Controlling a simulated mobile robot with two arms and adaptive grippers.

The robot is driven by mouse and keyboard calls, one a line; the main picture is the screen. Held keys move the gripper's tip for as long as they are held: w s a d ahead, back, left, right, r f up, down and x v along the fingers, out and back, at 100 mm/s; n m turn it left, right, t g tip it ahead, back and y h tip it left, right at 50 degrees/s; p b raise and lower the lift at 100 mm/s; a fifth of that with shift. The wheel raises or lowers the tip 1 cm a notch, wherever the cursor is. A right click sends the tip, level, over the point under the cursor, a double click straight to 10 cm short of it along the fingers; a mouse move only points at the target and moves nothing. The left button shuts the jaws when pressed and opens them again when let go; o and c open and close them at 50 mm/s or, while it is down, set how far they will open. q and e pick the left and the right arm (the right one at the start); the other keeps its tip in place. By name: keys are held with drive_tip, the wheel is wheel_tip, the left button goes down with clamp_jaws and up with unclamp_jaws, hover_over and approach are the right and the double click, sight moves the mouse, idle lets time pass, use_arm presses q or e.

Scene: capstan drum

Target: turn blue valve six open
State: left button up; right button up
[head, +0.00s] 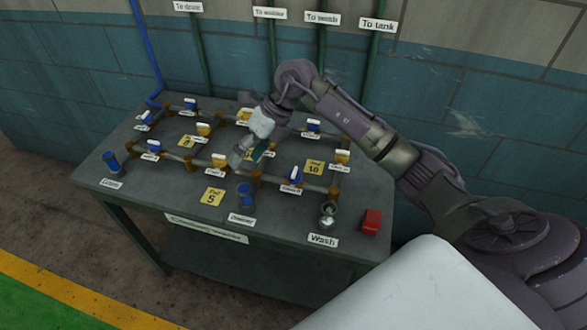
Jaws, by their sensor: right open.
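Several blue valves with white handles sit on the pipe grid on the table (372,184). One blue valve (295,175) is right of my gripper near the front pipe, another blue valve (313,126) is at the back right, and others are on the left, including a blue valve (154,147). Their small labels are too blurred to tell which one is six. My right gripper (248,158) points down over the middle of the grid, open. A pipe junction and whatever is under it are partly hidden by the gripper. My left gripper is not in view.
Yellow valves, such as the yellow valve (219,160), stand among the blue ones. Blue cups (245,195), a metal cup (328,213) and a red block (371,222) stand along the front. Green pipes (321,48) run up the back wall.

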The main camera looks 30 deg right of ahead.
sight(295, 171)
drive_tip(key=s+d+r+m+g+h, duration=0.15)
drive_tip(key=d+h, duration=0.45)
drive_tip(key=d, duration=0.7)
drive_tip(key=shift+g, duration=0.25)
drive_tip(key=f+p, duration=0.1)
drive_tip(key=f, duration=0.3)
drive_tip(key=f+p, duration=0.1)
drive_tip(key=f, duration=0.2)
drive_tip(key=a+f+p, duration=0.1)
drive_tip(key=f, duration=0.3)
drive_tip(key=shift+f, duration=1)
